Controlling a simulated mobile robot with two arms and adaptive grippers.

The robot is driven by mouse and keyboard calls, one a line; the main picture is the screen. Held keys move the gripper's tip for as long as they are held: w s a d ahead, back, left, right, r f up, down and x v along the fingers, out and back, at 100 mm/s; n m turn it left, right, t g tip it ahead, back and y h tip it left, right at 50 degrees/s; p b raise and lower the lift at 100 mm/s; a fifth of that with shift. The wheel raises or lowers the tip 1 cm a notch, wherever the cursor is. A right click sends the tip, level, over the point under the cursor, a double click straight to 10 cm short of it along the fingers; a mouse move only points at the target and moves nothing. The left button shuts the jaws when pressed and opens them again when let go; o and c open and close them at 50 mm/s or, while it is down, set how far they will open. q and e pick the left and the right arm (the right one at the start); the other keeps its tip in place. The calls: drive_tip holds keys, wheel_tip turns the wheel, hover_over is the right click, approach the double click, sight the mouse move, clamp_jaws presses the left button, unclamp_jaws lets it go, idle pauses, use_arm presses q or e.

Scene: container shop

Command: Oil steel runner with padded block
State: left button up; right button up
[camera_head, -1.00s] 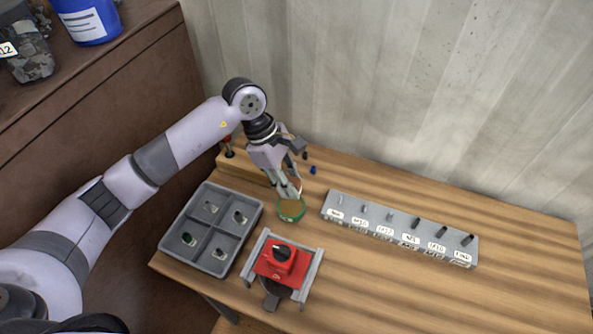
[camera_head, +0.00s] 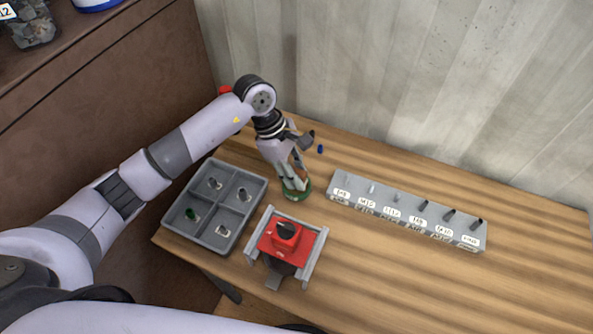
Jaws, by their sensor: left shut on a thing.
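My left gripper (camera_head: 294,183) points down at a small round green dish (camera_head: 305,193) on the wooden table. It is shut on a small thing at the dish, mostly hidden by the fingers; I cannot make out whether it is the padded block. To the front of the dish stands a grey metal frame with two side rails (camera_head: 314,258), which may be the steel runner. A red block with a dark knob (camera_head: 285,236) sits between the rails. My right gripper is out of view.
A grey four-compartment tray (camera_head: 224,246) with small parts stands left of the frame. A labelled grey rack (camera_head: 408,214) with several pins stands to the right. A small blue item (camera_head: 320,149) lies behind the dish. The table's front right is clear.

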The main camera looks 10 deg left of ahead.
sight(297, 172)
use_arm(q)
drive_tip(key=shift+f+b, duration=0.5)
drive_tip(key=shift+b, duration=0.05)
idle(0.7)
drive_tip(key=shift+s+f+b, duration=0.1)
drive_tip(key=shift+f+b, duration=0.05)
drive_tip(key=shift+b, duration=0.25)
idle(1.8)
wheel_tip(297, 172, up, 2)
drive_tip(key=shift+r+p, duration=0.1)
drive_tip(key=shift+p, duration=0.35)
drive_tip(key=shift+r+p, duration=0.9)
drive_tip(key=shift+r, duration=1.6)
